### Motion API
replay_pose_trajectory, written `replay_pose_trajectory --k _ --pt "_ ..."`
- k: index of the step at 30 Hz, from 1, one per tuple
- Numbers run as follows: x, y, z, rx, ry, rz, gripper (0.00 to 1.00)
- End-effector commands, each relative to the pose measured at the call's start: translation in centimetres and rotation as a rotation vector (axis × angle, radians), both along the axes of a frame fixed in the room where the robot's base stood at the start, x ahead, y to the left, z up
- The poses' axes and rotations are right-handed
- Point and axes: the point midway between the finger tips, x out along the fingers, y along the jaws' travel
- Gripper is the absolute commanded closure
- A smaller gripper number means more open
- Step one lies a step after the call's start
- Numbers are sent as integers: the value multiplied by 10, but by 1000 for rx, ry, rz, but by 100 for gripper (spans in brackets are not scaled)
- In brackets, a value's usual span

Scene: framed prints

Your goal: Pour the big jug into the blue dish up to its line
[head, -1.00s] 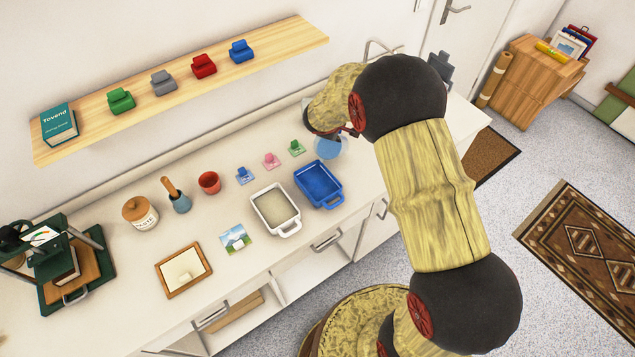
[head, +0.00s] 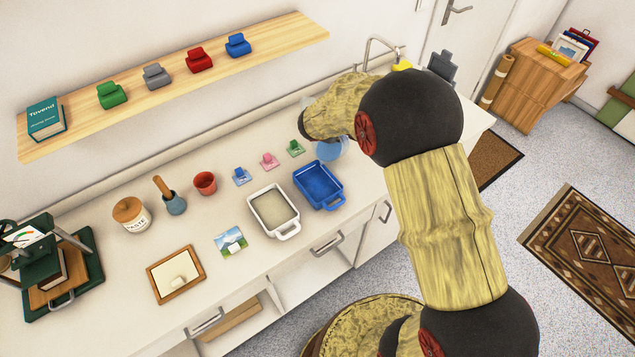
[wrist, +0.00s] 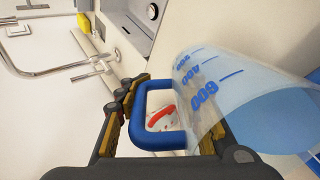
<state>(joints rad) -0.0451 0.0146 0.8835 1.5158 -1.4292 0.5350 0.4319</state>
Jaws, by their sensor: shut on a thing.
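The big jug (wrist: 225,85) is clear, with blue volume marks and a blue handle (wrist: 158,143). In the wrist view it appears tilted sideways, and pale blue shows in its lower right part. My gripper (wrist: 172,125) is shut on the handle. In the head view my arm hides the gripper and part of the jug (head: 331,150). The blue dish (head: 318,186) stands on the counter just in front of the jug. I see no liquid in it, and its line is too small to make out.
A white dish (head: 273,211) with pale contents stands left of the blue dish. Small blue, pink and green stands (head: 268,161) lie behind them. A tap (head: 380,48) and yellow sponge (head: 402,65) are at the counter's far end. A wooden shelf (head: 180,72) hangs above.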

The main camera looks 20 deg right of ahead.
Motion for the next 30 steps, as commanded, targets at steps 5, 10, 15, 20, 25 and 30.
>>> replay_pose_trajectory --k 5,10,15,20,25,30 --pt "0 0 0 -14 -17 0 100" --pt "0 0 1 -26 -31 0 100" --pt "-1 1 1 -39 -44 0 100" --pt "-1 1 3 -50 -56 1 100" --pt "-1 2 3 -60 -70 0 100" --pt "-2 2 6 -70 -81 0 100"
